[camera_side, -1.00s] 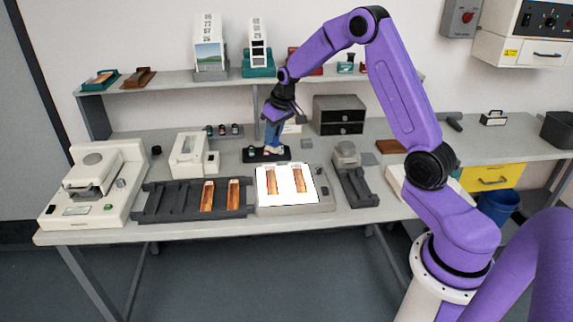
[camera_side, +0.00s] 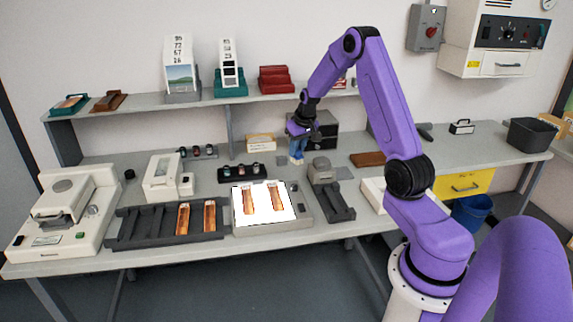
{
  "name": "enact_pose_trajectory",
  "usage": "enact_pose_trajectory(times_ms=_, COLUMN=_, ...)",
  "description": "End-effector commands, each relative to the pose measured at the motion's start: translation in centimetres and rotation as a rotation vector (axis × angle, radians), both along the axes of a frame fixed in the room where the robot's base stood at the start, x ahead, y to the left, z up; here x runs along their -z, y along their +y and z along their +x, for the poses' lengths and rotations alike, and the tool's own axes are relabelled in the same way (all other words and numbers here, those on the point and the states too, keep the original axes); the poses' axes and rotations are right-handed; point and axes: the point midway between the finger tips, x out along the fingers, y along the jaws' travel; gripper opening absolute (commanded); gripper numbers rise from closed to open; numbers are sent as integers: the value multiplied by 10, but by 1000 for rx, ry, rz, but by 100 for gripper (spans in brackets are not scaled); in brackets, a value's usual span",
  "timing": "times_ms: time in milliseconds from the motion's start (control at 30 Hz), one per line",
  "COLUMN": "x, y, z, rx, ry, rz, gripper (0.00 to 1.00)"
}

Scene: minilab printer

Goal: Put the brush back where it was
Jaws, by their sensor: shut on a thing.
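My gripper (camera_side: 298,138) is shut on the brush (camera_side: 297,150), which has a blue body and a pale lower end. The brush hangs upright behind the lit panel and to the right of the black holder (camera_side: 230,176). I cannot tell whether its lower end touches the table. The black holder has several small items in it. The gripper's fingers are small and dark here, and they partly hide the top of the brush.
The light box (camera_side: 302,208) with two film strips is in front of the brush. A grey device (camera_side: 322,172) stands close to its right, and dark drawers (camera_side: 327,141) stand behind. A cream box (camera_side: 261,142) is at the back left. The shelf (camera_side: 140,110) runs above.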

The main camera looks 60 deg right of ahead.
Motion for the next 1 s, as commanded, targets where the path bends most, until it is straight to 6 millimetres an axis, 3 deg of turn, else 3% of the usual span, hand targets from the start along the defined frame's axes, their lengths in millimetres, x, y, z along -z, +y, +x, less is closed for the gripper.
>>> enact_pose_trajectory(times_ms=200, x=17, y=-18, z=30, rx=0, ry=1, rz=0, gripper=0)
enact_pose_trajectory(times_ms=500, x=58, y=-35, z=59, rx=-1, ry=2, rz=0, gripper=0)
enact_pose_trajectory(times_ms=833, x=76, y=-44, z=72, rx=-1, ry=1, rz=0, gripper=0)
enact_pose_trajectory(times_ms=1000, x=99, y=-44, z=72, rx=-1, ry=3, rz=2, gripper=0)
